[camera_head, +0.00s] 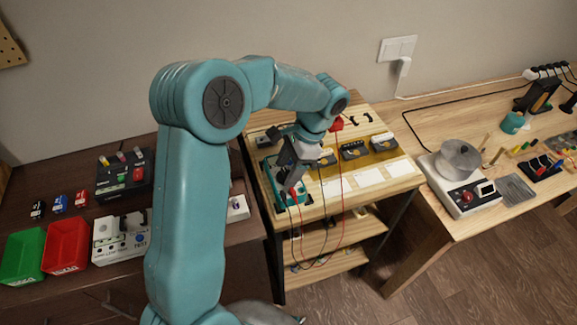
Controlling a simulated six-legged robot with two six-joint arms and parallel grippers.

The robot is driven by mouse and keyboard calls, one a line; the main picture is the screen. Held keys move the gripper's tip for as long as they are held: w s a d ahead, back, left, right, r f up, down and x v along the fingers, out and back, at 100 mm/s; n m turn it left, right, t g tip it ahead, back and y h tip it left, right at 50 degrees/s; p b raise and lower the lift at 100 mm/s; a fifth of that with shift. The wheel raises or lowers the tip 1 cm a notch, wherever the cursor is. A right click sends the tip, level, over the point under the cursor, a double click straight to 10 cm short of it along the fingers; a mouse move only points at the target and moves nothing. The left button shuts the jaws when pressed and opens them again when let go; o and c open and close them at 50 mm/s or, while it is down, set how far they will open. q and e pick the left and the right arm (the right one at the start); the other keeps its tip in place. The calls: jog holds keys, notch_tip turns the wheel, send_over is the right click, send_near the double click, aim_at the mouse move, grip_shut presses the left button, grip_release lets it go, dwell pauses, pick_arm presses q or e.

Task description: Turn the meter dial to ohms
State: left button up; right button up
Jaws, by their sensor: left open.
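The meter (304,195) is a teal-edged box on the left part of the light wooden table. My left gripper (287,186) is over it, pointing down, and hides most of its face, so I cannot see the dial or its setting. The gripper is open. I cannot tell whether its fingers touch the dial. Red and black leads (341,190) run from the meter area across the table and hang over its front edge. My right gripper is not in view.
Dark pedal-like boxes (354,151) and white cards (368,179) lie right of the meter. A dark bench at left holds green (24,254) and red (67,246) bins and a tester (120,238). A bench at right holds a round-topped device (462,190).

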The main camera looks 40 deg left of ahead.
pick_arm(q)
jog(key=shift+a, duration=0.1)
jog(key=shift+c, duration=0.6)
jog(key=c, duration=0.7)
jog(key=shift+o, duration=0.2)
jog(key=shift+n, duration=0.3)
jog(key=n+h+p, duration=0.1)
jog(key=n, duration=0.1)
jog(key=shift+a+n+g, duration=0.1)
jog(key=shift+n+g, duration=0.2)
jog(key=shift+n, duration=0.1)
jog(key=shift+n+h+p, duration=0.35)
jog(key=shift+n+h, duration=0.45)
jog(key=shift+n, duration=0.8)
jog(key=shift+a, duration=0.1)
